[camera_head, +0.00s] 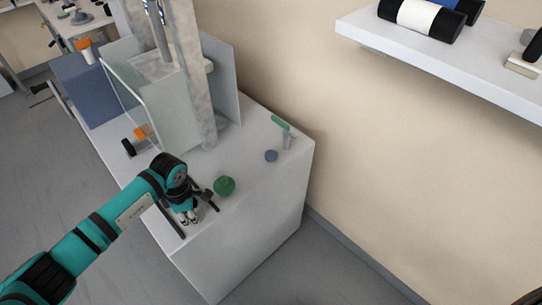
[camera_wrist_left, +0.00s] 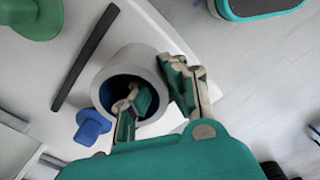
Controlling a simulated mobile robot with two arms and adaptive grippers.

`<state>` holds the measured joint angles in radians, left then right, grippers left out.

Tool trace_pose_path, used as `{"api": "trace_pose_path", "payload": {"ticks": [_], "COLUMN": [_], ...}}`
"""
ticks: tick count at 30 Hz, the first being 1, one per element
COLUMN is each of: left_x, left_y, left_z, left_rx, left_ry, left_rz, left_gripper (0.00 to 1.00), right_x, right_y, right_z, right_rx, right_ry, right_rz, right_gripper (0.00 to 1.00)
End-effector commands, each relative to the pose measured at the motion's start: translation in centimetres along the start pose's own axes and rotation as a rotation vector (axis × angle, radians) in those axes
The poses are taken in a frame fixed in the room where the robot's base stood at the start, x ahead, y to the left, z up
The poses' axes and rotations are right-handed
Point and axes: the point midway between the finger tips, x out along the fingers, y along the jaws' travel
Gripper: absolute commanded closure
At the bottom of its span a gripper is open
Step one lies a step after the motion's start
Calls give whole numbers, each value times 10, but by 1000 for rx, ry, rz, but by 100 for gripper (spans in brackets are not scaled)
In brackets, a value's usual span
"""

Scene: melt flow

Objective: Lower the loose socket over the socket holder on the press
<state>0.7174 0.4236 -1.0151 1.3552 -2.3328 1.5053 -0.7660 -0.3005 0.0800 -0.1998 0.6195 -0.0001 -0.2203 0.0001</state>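The loose socket (camera_wrist_left: 113,70) is a grey, thick-walled ring with a dark inside, seen in the left wrist view. My left gripper (camera_wrist_left: 160,98) has one finger inside the ring and the other outside, with the ring's wall between them. In the head view, my left gripper (camera_head: 190,217) is low over the front end of the white bench; I cannot make out the socket there. The press (camera_head: 165,75) stands farther back, with a tall column and clear panels. I cannot pick out its socket holder for sure. My right gripper is not in view.
A green round piece (camera_head: 224,186) stands right of my left gripper on the bench (camera_head: 245,215). A blue piece (camera_head: 271,156) and a green-handled tool (camera_head: 281,124) are farther back. A blue knob (camera_wrist_left: 92,127) and black bar (camera_wrist_left: 85,57) lie near the socket.

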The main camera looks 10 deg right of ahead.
Motion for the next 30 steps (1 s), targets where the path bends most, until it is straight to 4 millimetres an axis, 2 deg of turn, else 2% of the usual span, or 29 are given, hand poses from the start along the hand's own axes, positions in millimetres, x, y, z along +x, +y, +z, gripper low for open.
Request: {"api": "trace_pose_path", "payload": {"ticks": [10,25,30], "left_x": [-4,-44,-51], "left_y": [0,0,0], "left_z": [0,0,0], "left_rx": [0,0,1], "left_ry": [0,1,1], "left_rz": [0,1,1], "left_gripper": [100,100,100], "right_x": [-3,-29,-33], "right_y": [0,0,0], "right_z": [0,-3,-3], "right_rx": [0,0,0], "right_ry": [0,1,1], "right_rz": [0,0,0], "right_gripper": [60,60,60]}}
